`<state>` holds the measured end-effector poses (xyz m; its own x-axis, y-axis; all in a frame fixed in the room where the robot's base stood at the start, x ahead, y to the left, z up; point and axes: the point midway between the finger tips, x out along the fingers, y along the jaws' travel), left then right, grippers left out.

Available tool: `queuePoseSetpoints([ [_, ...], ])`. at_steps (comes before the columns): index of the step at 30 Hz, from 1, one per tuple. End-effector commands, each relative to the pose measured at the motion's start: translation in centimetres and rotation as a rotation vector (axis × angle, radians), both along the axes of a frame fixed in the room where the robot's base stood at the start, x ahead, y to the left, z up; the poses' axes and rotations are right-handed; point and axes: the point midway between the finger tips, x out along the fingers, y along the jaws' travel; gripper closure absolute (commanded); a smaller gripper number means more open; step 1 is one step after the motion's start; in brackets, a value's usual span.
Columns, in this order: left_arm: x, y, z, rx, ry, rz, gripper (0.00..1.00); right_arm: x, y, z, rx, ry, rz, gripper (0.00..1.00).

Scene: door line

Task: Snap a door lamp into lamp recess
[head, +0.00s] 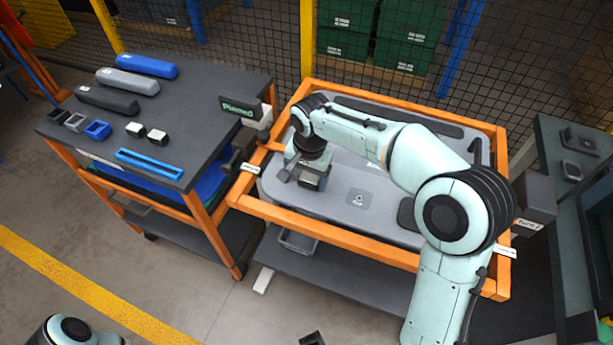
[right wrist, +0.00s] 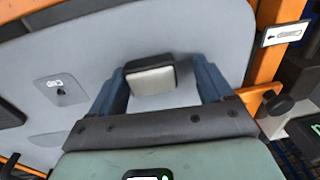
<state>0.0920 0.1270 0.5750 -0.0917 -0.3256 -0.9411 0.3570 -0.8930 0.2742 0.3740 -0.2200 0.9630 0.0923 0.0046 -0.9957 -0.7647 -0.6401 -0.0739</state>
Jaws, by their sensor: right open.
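A door lamp (right wrist: 152,80), a small block with a pale face and a dark rim, is on the grey door panel (right wrist: 185,30) in the right wrist view. My right gripper (right wrist: 160,82) is open, one finger on each side of the lamp, with gaps visible beside it. The lamp recess is hidden beneath it, and I cannot tell how deep it sits. In the head view my right gripper (head: 306,180) is low over the left part of the door panel (head: 330,212). A dark part at the bottom edge may be my left gripper (head: 312,339); its jaws do not show.
Two similar lamps (head: 135,129) (head: 157,136) stand on the dark cart top (head: 205,100) with long handles, small frames and a blue tray (head: 149,164). An orange frame (head: 330,230) surrounds the panel. A mesh fence stands behind; a grey-green bench (head: 560,150) is at right.

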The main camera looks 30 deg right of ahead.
Motion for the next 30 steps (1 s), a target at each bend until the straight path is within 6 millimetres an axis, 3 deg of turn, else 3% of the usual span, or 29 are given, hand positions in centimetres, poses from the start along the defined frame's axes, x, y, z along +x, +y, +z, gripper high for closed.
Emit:
queuePoseSetpoints([
  [1,-0.1,0.0,-0.4,0.001,0.002,0.0,0.0,-1.6,-0.3,-4.3,-0.011,0.093,0.006,0.13],
  [7,-0.1,0.0,-0.2,0.0,0.001,0.001,0.0,-1.5,-0.3,-3.1,-0.012,0.085,0.008,0.13],
  [11,0.0,0.0,0.1,0.0,0.0,0.0,0.0,-1.7,-0.2,-0.6,-0.011,0.072,0.006,0.13],
  [24,0.8,0.0,1.8,0.0,-0.009,0.0,0.0,-2.0,0.5,10.6,-0.007,0.007,0.001,0.13],
  [30,1.0,0.0,2.3,-0.001,-0.011,0.0,0.0,-2.1,0.6,13.2,-0.006,-0.007,0.001,0.13],
])
